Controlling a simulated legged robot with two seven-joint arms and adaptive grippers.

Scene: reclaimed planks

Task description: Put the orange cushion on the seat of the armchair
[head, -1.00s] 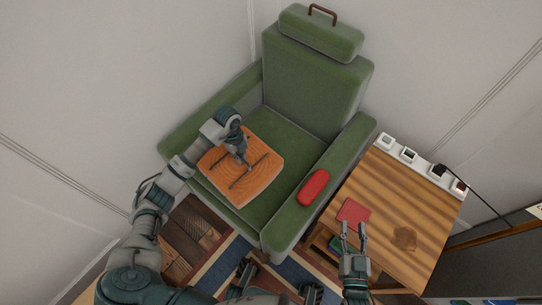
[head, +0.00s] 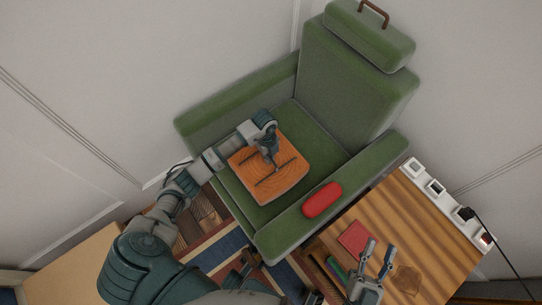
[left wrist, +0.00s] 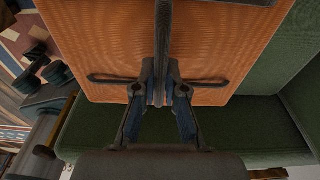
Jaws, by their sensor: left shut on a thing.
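The orange cushion (head: 287,187) is over the front part of the seat (head: 308,124) of the green armchair (head: 350,80). It looks flat; I cannot tell whether it rests on the seat or hangs just above it. My left gripper (head: 272,162) is above the cushion's middle, shut on its dark raised strap. In the left wrist view the strap (left wrist: 162,50) stands between the fingers (left wrist: 160,95), with the cushion (left wrist: 110,45) behind and green upholstery (left wrist: 240,130) beyond its edge. My right gripper (head: 377,256) is open and empty over the side table.
A red oblong thing (head: 322,200) lies on the armchair's near armrest. The wooden side table (head: 425,235) holds a red booklet (head: 355,238) and a white strip with plugs (head: 435,187). Walls stand close behind the chair. A striped rug (head: 222,243) lies in front.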

